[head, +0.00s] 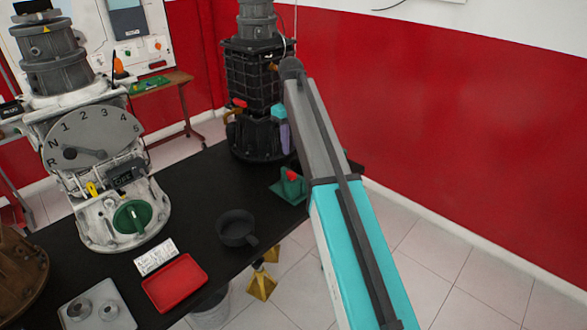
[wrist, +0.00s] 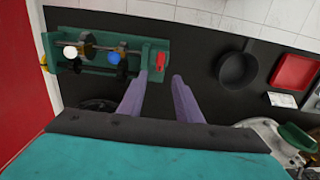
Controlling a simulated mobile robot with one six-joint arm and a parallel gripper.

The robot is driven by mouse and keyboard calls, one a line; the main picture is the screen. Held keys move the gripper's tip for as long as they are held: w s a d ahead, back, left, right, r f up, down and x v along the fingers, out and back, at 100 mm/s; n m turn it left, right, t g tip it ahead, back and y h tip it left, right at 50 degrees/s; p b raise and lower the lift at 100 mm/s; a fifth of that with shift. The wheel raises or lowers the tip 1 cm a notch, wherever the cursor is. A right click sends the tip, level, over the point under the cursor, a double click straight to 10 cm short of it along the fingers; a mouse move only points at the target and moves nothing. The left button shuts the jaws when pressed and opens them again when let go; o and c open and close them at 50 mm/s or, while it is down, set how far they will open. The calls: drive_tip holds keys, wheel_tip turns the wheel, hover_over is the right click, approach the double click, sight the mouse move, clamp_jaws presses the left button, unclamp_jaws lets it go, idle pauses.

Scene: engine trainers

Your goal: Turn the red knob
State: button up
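The red knob (wrist: 162,66) is a small red piece on the right end of a green fixture (wrist: 90,68) in the wrist view. It also shows on the green fixture in the head view (head: 292,175), at the table's right edge. My gripper (wrist: 160,76) has two purple fingers, spread apart with nothing between them. In the wrist picture the knob appears just past the fingertips, nearer the left one. In the head view my gripper (head: 284,136) is above the fixture, in front of the dark engine; contact with the knob is not visible.
The dark engine (head: 253,75) stands close behind my gripper. A black pan (head: 236,228), a red tray (head: 175,283) and a grey tray (head: 122,318) lie on the black table. A geared engine (head: 100,150) stands at left.

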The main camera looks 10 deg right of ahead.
sight(292, 172)
wheel_tip(292, 172, down, 11)
drive_tip(key=shift+f+p, duration=0.15)
drive_tip(key=shift+p, duration=0.95)
clamp_jaws()
drive_tip(key=shift+d, duration=0.4)
drive_tip(key=shift+a, duration=0.25)
